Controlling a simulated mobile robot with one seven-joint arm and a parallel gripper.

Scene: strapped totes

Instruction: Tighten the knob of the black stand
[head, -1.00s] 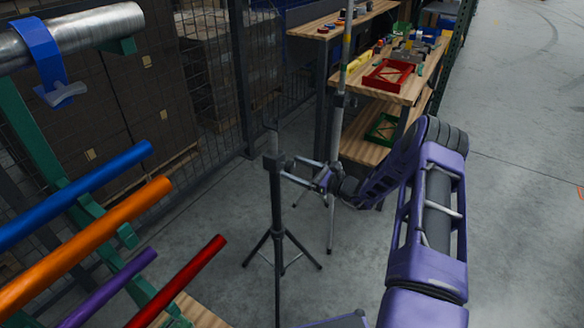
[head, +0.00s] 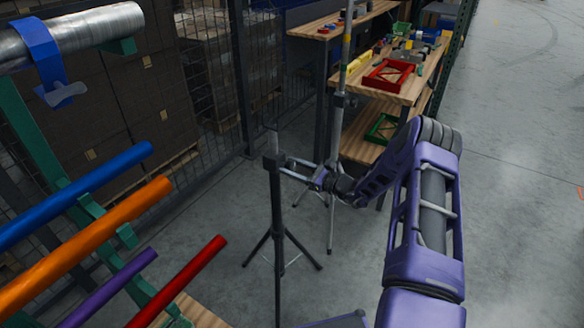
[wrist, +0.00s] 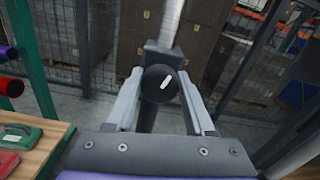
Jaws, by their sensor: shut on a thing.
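The black stand (head: 277,210) stands upright on its tripod legs on the grey floor, left of my arm in the head view. A pale tube rises from its top collar. Its round black knob (wrist: 160,84), with a white mark on its face, is in the middle of the wrist view. My gripper (head: 287,166) reaches the collar from the right, and in the wrist view its two grey fingers (wrist: 160,92) lie on either side of the knob, shut on it. The white mark is tilted, its upper end to the right. The knob's shaft is hidden behind its face.
A second, grey stand (head: 334,170) stands just behind my gripper. A wooden workbench (head: 408,92) with a red crate (head: 388,74) is behind it. A rack with blue, orange (head: 90,240), purple and red tubes fills the left. Open floor lies to the right.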

